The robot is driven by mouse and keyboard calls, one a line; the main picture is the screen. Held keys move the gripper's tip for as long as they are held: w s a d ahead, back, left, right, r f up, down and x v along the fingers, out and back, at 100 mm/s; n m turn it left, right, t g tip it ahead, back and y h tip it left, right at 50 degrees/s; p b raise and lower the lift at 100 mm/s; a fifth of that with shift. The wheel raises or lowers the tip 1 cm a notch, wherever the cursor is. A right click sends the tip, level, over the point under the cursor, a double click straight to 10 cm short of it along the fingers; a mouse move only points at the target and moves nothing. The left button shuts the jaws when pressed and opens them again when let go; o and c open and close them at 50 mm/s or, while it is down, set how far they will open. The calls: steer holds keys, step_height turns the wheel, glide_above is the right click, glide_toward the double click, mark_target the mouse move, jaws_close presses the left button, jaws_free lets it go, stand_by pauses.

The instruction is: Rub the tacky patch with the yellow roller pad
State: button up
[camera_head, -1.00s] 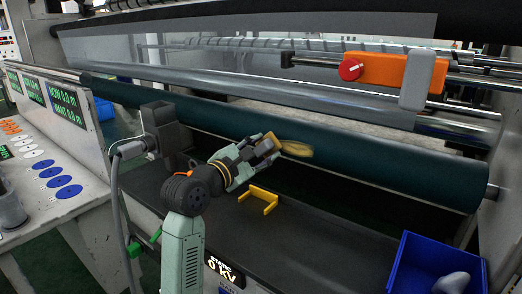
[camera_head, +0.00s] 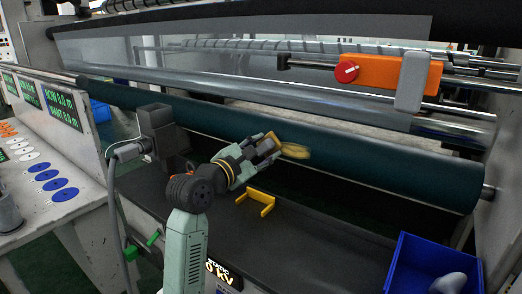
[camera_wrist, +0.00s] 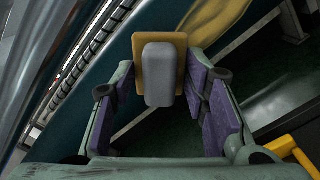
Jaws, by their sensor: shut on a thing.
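The yellow roller pad (camera_head: 272,137) with its grey handle (camera_wrist: 158,76) is in my gripper (camera_head: 261,153). In the wrist view the fingers of my gripper (camera_wrist: 160,88) stand on both sides of the handle, with the yellow pad (camera_wrist: 176,44) beyond it. A glossy yellowish tacky patch (camera_head: 296,151) lies on the dark green roller (camera_head: 370,166), just right of the pad in the head view. It also shows in the wrist view (camera_wrist: 226,14). The pad is close to the roller's face; I cannot tell whether it touches.
A yellow cradle (camera_head: 260,200) stands empty on the dark shelf (camera_head: 310,235) below. A blue bin (camera_head: 410,262) with a grey object is at lower right. An orange block with a red knob (camera_head: 346,71) sits above the roller. The left console (camera_head: 85,165) holds several discs.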

mark_target(282, 147)
steer(key=shift+d, duration=0.1)
steer(key=shift+s+d, duration=1.15)
steer(key=shift+d, duration=0.2)
steer(key=shift+s+d+b, duration=0.2)
steer(key=shift+s+d, duration=0.4)
steer(key=shift+d, duration=0.3)
steer(key=shift+s+d+b, duration=0.15)
steer(key=shift+s+d, duration=0.4)
steer(key=shift+d, duration=0.35)
steer(key=shift+s+d+f+b, duration=0.1)
steer(key=shift+s+d+b, duration=0.05)
steer(key=shift+s+d, duration=0.45)
steer(key=shift+s+d+b, duration=0.15)
steer(key=shift+s+d, duration=0.25)
steer(key=shift+d, duration=0.3)
steer(key=shift+w+a+b, duration=0.35)
steer(key=shift+w+a, duration=0.8)
steer(key=shift+a, duration=0.35)
steer(key=shift+w+a+b, duration=0.35)
steer(key=shift+w+a, duration=0.75)
steer(key=shift+a, duration=0.45)
steer(key=shift+w+a+b, duration=0.35)
steer(key=shift+w+a, duration=0.8)
steer(key=shift+a, duration=0.35)
steer(key=shift+s+a+b, duration=0.35)
steer(key=shift+s+a, duration=0.1)
steer(key=shift+b+v, duration=0.75)
steer(key=shift+v, duration=1.6)
